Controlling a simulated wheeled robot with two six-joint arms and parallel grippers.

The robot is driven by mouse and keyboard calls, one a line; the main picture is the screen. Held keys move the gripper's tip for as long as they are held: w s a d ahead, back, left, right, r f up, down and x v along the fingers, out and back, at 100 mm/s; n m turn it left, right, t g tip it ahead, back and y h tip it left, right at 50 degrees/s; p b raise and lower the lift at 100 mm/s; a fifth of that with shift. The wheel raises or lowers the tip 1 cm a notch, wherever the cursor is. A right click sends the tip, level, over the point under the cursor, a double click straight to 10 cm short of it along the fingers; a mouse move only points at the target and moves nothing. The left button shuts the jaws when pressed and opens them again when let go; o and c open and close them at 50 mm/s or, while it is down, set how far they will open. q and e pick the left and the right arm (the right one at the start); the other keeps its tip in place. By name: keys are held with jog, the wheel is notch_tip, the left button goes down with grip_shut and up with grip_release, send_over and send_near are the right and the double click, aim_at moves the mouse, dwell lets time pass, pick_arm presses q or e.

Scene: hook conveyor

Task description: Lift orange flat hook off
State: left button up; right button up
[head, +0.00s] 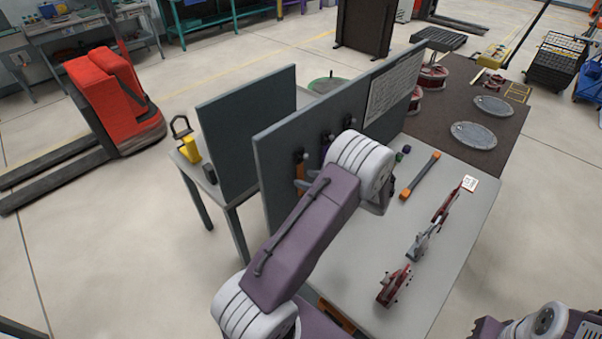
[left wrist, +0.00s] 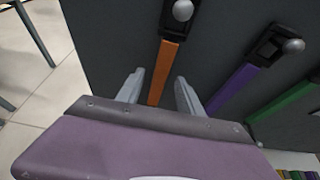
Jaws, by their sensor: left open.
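The orange flat hook (left wrist: 165,72) hangs from a dark holder with a round grey knob (left wrist: 182,10) on the dark grey upright board. In the head view, the orange hook (head: 299,186) shows partly beside my left arm. My left gripper (left wrist: 159,74) is open, with one finger on each side of the orange strip in the left wrist view. A gap shows on both sides of the strip, and how deep the fingers reach is unclear. The left fingers are hidden behind my arm in the head view. My right gripper is not in view.
A purple strip (left wrist: 233,88) and a green strip (left wrist: 283,103) hang right of the orange one. The grey table (head: 455,250) holds an orange-ended bar (head: 420,176) and red clamp-like tools (head: 393,287). A second board (head: 245,125) stands behind.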

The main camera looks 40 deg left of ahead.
pick_arm(q)
jog(key=shift+a+f, duration=0.25)
jog(key=shift+a, duration=0.3)
grip_shut()
jog(key=shift+w+r, duration=0.1)
jog(key=shift+r, duration=0.15)
jog(key=shift+r+b, duration=0.45)
jog(key=shift+b, duration=0.1)
jog(key=s+d+b, duration=0.1)
jog(key=s+d, duration=0.1)
jog(key=d, duration=2.2)
jog(key=shift+d+r, duration=0.25)
jog(key=shift+d, duration=0.05)
